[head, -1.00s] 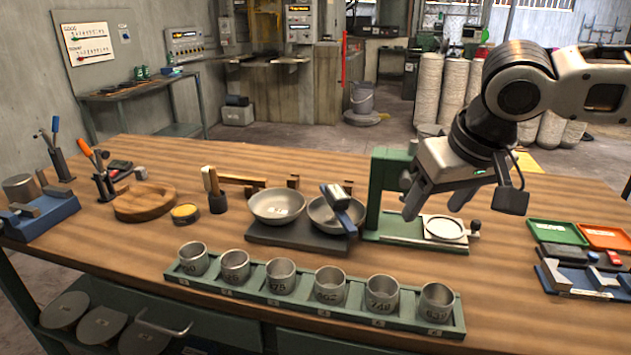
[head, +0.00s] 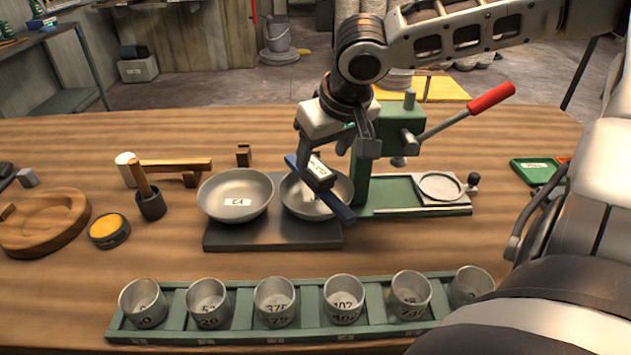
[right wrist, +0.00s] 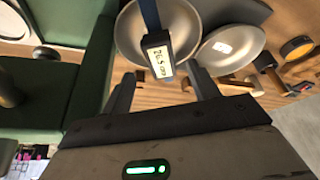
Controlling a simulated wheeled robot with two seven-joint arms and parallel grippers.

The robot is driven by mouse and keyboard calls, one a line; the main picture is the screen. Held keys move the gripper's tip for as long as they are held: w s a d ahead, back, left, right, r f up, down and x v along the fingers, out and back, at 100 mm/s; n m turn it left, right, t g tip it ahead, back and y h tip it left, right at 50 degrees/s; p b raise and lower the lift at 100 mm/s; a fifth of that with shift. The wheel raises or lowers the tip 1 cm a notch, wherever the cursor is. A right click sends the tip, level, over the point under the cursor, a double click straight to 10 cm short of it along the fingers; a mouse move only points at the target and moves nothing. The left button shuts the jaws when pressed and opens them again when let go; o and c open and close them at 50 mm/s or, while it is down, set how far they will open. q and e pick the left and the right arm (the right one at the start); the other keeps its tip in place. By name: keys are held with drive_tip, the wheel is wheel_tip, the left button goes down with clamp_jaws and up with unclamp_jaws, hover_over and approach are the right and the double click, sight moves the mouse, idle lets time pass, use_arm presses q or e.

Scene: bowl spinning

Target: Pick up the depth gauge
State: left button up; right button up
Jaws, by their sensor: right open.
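The depth gauge (head: 337,204), a blue bar with a pale digital display, lies tilted across the right metal bowl (head: 302,205). It also shows in the right wrist view (right wrist: 157,58), its display reading upside down or sideways, with the bowl (right wrist: 130,35) behind it. My right gripper (head: 335,158) is open just above the gauge, partly overlapping it in the head view. In the right wrist view the gripper's two fingers (right wrist: 161,74) stand either side of the display end, with visible gaps. My left gripper is out of view.
A second bowl (head: 236,193) stands left on the same dark base (head: 270,238). A green press (head: 385,140) with a red handle stands close right of the gripper. A green rack (head: 240,318) of several cups runs along the front. Bare table lies between.

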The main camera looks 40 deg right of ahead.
sight(318, 168)
drive_tip(key=shift+x, duration=1.05)
drive_tip(key=x, duration=0.3)
drive_tip(key=shift+s+f+b, duration=0.15)
drive_tip(key=shift+f+b, duration=0.25)
drive_tip(key=shift+f, duration=0.4)
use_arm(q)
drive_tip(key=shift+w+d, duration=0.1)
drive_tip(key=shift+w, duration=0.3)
use_arm(e)
drive_tip(key=shift+w, duration=0.25)
clamp_jaws()
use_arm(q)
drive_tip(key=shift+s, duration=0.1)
use_arm(e)
drive_tip(key=shift+r, duration=0.15)
